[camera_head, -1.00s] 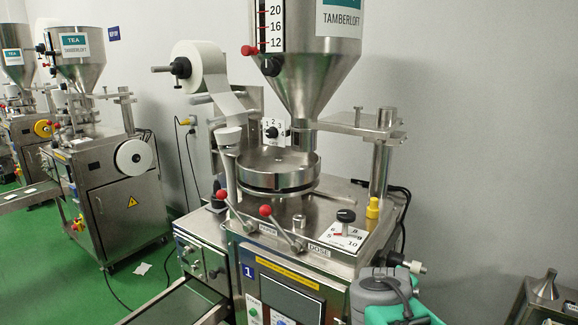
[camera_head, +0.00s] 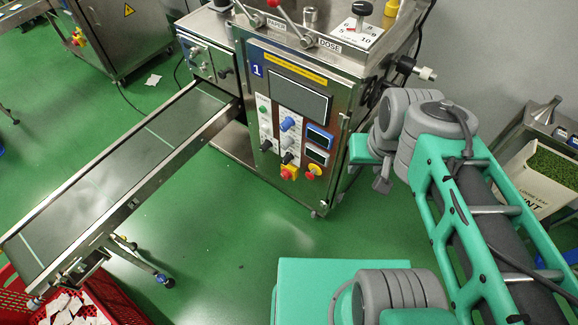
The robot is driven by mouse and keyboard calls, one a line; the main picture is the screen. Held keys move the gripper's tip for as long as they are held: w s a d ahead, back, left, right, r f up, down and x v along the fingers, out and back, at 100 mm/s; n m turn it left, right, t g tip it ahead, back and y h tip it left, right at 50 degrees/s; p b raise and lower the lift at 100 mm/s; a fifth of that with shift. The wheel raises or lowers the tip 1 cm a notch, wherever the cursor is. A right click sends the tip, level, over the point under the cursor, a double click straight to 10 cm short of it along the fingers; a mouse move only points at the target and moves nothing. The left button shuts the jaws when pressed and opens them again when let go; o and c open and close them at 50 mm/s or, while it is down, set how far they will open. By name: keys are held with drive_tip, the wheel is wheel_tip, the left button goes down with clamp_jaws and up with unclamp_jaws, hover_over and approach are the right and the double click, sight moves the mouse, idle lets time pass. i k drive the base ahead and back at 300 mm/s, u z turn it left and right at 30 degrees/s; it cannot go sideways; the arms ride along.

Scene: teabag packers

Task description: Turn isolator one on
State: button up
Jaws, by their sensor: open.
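Machine one (camera_head: 330,50) stands at the upper middle, marked with a blue "1" plate (camera_head: 257,71). Low on its front panel is a red rotary handle on a yellow plate (camera_head: 290,173), which looks like the isolator. It is too small to tell which way the handle is turned. A round red button on yellow (camera_head: 314,170) sits just right of it. My arm is folded at the right, clear of the panel. I cannot make out my gripper's fingers in this view.
A conveyor (camera_head: 130,165) runs from the machine to the lower left, ending by a red crate (camera_head: 115,300) with white packets. Green floor (camera_head: 220,230) is open before the machine. A side table with a white box (camera_head: 535,175) stands at the right.

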sight(285, 175)
drive_tip(key=u, duration=0.4)
drive_tip(key=k, duration=0.5)
drive_tip(key=u, duration=1.4)
drive_tip(key=i, duration=0.9)
drive_tip(key=u, duration=0.35)
